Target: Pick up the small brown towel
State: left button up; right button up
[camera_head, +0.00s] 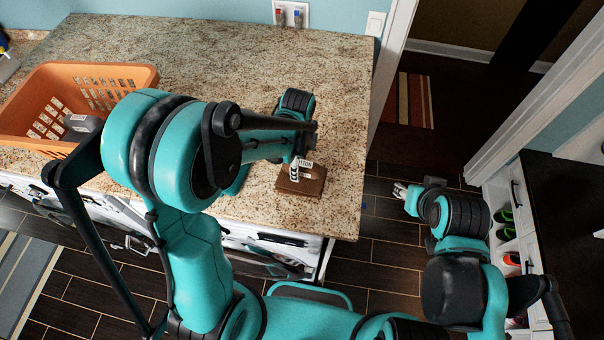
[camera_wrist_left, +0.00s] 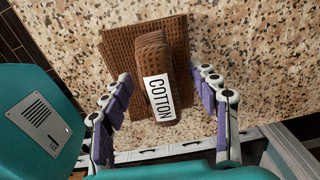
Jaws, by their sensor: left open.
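The small brown towel (camera_head: 315,188) lies on the granite counter near its front right corner. In the left wrist view the towel (camera_wrist_left: 122,62) is a flat waffle-textured piece with a thicker folded part on top, which bears a white label reading COTTON. My left gripper (camera_head: 301,168) is over the towel. In the left wrist view the left gripper (camera_wrist_left: 160,84) is open, with one finger on each side of the folded part and nothing held. I cannot tell whether the fingertips touch the towel. My right gripper (camera_head: 400,190) is away from the counter, above the floor; its jaws are too small to read.
An orange laundry basket (camera_head: 125,75) stands on the counter (camera_head: 220,55) at the left, with a grey item in it. The counter behind the towel is clear. A door frame (camera_head: 392,70) rises just right of the counter. A shelf with shoes (camera_head: 507,216) is at the right.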

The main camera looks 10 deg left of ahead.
pick_arm(q)
jog(key=shift+s, duration=0.1)
jog(key=shift+c, duration=1.2)
jog(key=c, duration=1)
jog(key=shift+r, duration=0.1)
